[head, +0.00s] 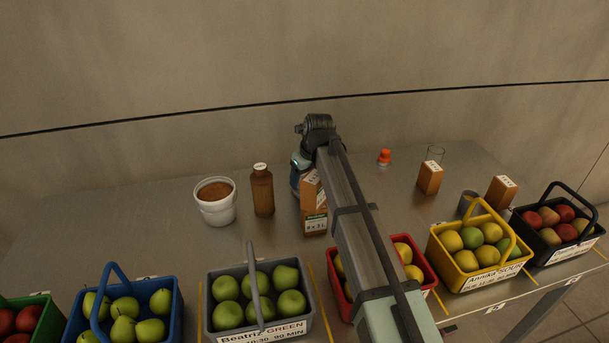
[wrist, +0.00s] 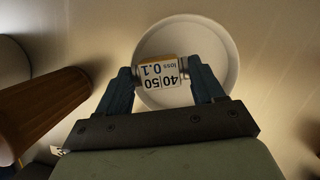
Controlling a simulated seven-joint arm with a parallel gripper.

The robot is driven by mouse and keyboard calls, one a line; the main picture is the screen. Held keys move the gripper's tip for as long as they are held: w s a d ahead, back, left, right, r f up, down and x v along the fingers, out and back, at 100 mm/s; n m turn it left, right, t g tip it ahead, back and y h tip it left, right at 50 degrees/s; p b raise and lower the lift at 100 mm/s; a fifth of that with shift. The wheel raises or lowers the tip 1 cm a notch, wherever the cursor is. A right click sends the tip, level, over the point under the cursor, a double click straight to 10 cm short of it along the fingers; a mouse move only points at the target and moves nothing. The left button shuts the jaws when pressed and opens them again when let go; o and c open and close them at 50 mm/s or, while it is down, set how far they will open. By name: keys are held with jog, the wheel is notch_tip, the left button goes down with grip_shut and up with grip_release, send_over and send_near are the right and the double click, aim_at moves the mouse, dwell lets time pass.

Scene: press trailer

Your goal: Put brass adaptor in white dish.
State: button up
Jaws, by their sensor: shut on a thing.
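My gripper (wrist: 163,78) is shut on the brass adaptor (wrist: 152,62), a small brassy piece with a white label reading 40/50 and 0.1. The adaptor sits between the two dark blue fingertips. The white dish (wrist: 228,50) is round and shallow and lies behind the adaptor in the wrist view. The adaptor overlaps the dish's lower middle there; I cannot tell its height above the dish floor. In the head view my arm hides the fingertips, the adaptor and the dish.
A brown bottle (head: 262,190) and a white tub (head: 215,205) stand left of my wrist. A labelled carton (head: 313,215) stands close by it. Fruit baskets, such as the grey one (head: 215,320), line the front edge. An orange-capped item (head: 384,157) stands at the back right.

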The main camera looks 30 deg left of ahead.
jog(key=o, duration=1.1)
jog(key=v, duration=1.2)
jog(key=shift+r, duration=0.4)
